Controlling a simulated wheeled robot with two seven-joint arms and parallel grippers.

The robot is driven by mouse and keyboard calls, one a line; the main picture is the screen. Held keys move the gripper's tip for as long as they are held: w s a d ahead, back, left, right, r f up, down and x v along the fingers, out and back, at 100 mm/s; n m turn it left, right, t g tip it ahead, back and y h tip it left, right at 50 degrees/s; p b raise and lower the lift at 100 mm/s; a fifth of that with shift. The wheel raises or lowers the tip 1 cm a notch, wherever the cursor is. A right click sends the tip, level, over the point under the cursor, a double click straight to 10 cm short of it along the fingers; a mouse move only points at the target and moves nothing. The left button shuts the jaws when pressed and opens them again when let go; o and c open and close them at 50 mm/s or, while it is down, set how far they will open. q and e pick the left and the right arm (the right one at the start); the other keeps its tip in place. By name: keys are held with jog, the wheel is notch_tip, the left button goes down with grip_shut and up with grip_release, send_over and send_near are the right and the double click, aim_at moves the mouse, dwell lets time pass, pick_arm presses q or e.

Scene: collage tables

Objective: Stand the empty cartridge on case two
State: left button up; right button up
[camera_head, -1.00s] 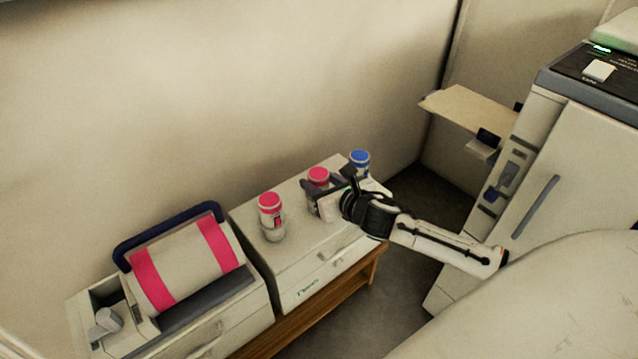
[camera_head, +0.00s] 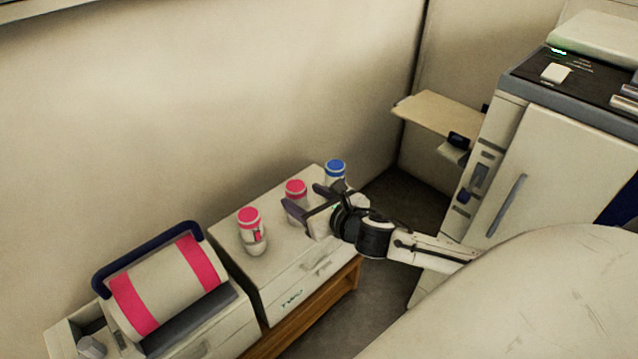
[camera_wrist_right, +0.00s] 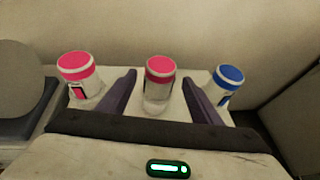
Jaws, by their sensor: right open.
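Two red-capped cartridges and a blue-capped cartridge (camera_head: 335,172) stand upright in a row on a white cabinet (camera_head: 292,252). The left red-capped cartridge (camera_head: 252,232) has a dark and red window on its side. My right gripper (camera_head: 304,197) is open at the middle red-capped cartridge (camera_head: 295,191). In the right wrist view, that middle cartridge (camera_wrist_right: 157,85) appears between the two fingers, apart from both. The left red-capped one (camera_wrist_right: 80,77) and the blue-capped one (camera_wrist_right: 226,84) lie outside the fingers. I cannot tell which cartridge is empty or which thing is case two. My left gripper is out of view.
A white cylinder with red bands (camera_head: 168,285) lies in a unit left of the cabinet, with a dark blue handle (camera_head: 130,258) behind it. A tall machine (camera_head: 535,165) with a side shelf (camera_head: 437,113) stands at right. The wall is close behind the cabinet.

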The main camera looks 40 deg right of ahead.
jog(key=p+v, duration=0.1)
jog(key=v, duration=0.6)
jog(key=s+a+f+m+g+y, duration=0.2)
jog(key=s+a+f+m, duration=0.4)
jog(key=m, duration=1)
jog(key=s+a+f+m+g+y, duration=0.2)
jog(key=s+a+f+m, duration=0.5)
jog(key=s+a+m, duration=0.4)
jog(key=a+m, duration=0.2)
jog(key=m, duration=0.4)
jog(key=shift+a+g, duration=0.15)
jog(key=shift+g, duration=0.15)
